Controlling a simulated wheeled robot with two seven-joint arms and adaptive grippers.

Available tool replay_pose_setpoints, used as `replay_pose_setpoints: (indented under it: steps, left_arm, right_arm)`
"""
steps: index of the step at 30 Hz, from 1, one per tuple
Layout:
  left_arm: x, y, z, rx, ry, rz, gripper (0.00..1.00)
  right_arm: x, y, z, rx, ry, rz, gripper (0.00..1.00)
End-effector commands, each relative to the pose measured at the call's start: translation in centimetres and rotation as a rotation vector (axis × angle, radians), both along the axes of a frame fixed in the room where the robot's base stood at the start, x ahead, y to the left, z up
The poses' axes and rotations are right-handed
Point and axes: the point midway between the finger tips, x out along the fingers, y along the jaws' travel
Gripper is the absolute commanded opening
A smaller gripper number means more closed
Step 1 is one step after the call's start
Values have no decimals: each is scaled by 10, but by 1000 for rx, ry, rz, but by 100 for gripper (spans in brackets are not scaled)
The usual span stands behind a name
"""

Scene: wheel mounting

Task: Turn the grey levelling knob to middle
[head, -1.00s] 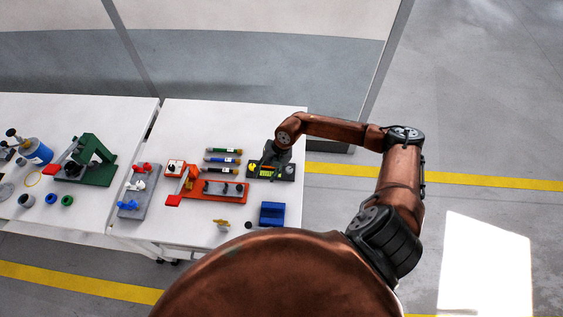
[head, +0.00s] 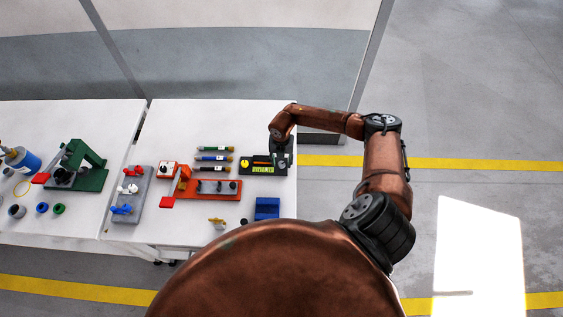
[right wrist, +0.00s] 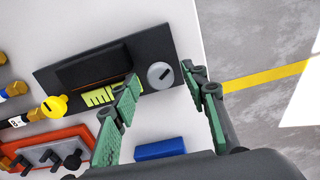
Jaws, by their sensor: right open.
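The grey levelling knob (right wrist: 160,75) is a round disc with a short dark slanted mark, at the right end of a dark block (right wrist: 100,62). In the head view the block (head: 252,158) lies near the table's right edge, and my arm hides the grey knob. My right gripper (right wrist: 160,78) is open, its green fingers on either side of the grey knob in the wrist picture; I cannot tell whether they touch it. It also shows in the head view (head: 281,160). My left gripper is out of view.
An orange fixture (head: 222,196), several dark tubes (head: 214,158) and a blue block (head: 267,208) are close by on the white table (head: 180,120). A grey fixture (head: 137,180) and a green fixture (head: 95,178) stand farther left. Bare floor is on the right.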

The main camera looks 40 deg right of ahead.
Motion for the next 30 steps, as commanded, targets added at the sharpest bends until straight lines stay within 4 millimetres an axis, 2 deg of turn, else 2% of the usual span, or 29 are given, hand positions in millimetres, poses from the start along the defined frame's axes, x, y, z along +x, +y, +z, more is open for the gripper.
replay_pose_setpoints:
  steps: [6, 24, 30]
  left_arm:
    - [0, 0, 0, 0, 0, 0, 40]
    - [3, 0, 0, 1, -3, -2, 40]
    - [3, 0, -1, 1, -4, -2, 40]
  right_arm:
    - [-1, 0, 0, 0, 0, -2, 40]
    - [-1, 0, 0, 1, 0, -2, 0]
    - [-1, 0, 0, 1, 0, 12, 0]
